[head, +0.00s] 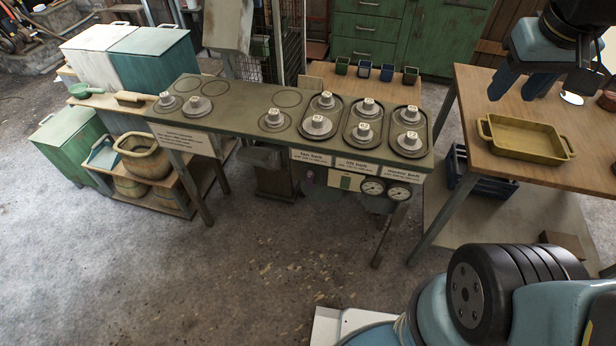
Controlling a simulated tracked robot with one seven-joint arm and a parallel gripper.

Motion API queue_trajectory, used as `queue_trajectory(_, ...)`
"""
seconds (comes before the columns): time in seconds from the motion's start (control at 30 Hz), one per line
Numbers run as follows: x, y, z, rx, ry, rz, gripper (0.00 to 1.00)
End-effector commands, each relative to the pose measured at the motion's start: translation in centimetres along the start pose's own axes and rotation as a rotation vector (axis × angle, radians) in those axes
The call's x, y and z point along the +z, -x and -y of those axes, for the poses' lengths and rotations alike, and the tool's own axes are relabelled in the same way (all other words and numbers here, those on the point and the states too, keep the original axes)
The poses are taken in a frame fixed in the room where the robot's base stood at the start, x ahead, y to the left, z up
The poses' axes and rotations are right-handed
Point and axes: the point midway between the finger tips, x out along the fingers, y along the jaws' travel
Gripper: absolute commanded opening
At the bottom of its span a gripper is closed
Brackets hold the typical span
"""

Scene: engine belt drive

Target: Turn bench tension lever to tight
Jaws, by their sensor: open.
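The dark green bench (240,100) stands in the middle of the head view. It carries round grey pulleys with white tags, several of them inside outlined trays marked with belt labels. Under its front right edge are two round gauges (385,188) and a white panel with a green patch (345,181). A small purplish part (309,176) sits left of that panel; I cannot tell whether it is the tension lever, and its setting is not readable. My gripper (522,86) is open and empty at the upper right, in front of the wooden table and apart from the bench.
The wooden table (490,180) at right holds a yellow tray (527,138). Several small cups (364,70) stand behind the bench. The floor before the bench is clear.

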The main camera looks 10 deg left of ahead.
Motion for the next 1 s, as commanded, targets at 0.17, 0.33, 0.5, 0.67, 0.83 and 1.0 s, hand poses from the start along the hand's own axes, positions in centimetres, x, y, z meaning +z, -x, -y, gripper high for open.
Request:
queue_trajectory(0.17, -1.7, -3.4, 1.8, 0.039, 0.153, 0.126, 0.47)
queue_trajectory(0.33, -3.0, -6.5, 3.5, 0.093, 0.297, 0.229, 0.47)
queue_trajectory(0.5, -4.0, -9.6, 5.6, 0.161, 0.447, 0.322, 0.47)
queue_trajectory(0.67, -4.8, -12.6, 7.8, 0.236, 0.593, 0.394, 0.47)
queue_trajectory(0.83, -5.2, -15.8, 10.5, 0.327, 0.753, 0.461, 0.47)
queue_trajectory(1.0, -5.4, -19.0, 13.4, 0.428, 0.92, 0.512, 0.47)
